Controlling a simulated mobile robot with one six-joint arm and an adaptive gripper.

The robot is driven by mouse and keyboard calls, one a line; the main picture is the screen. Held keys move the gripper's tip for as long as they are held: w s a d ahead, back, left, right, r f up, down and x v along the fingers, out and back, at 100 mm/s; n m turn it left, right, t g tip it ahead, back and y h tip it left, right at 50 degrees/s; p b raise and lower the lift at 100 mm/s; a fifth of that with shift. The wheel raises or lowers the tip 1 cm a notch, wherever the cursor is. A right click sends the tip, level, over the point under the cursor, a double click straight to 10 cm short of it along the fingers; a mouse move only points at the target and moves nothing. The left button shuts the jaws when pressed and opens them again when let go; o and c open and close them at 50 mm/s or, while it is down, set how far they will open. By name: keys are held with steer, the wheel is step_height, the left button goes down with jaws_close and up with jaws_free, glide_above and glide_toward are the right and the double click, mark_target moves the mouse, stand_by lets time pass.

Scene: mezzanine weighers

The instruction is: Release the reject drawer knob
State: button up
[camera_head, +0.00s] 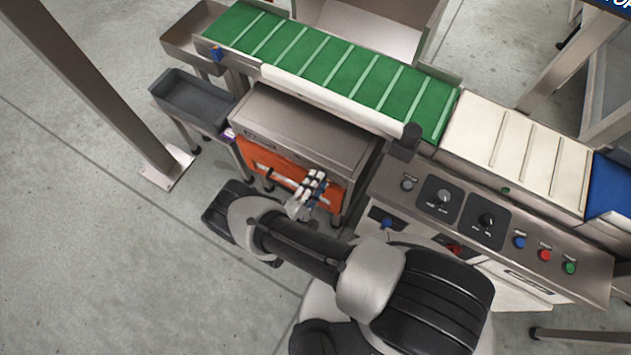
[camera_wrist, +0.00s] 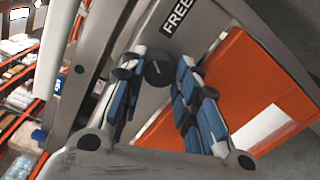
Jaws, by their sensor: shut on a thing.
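The reject drawer shows as an orange front (camera_head: 270,168) under the steel housing, and as an orange panel with a pale patch in the wrist view (camera_wrist: 222,82). My gripper (camera_head: 317,180) is at the right end of this front. In the wrist view its blue-padded fingers (camera_wrist: 160,85) are shut on a dark round knob (camera_wrist: 158,70), which sits between the fingertips. In the head view my gripper hides the knob.
A green belt conveyor (camera_head: 330,65) runs above the housing. A control panel (camera_head: 480,225) with dials and coloured buttons is to the right. A grey tray (camera_head: 190,100) and a steel post (camera_head: 95,85) stand at left. The floor at lower left is clear.

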steer(key=shift+m, duration=0.8)
steer(key=o, duration=1.1)
steer(key=v, duration=1.2)
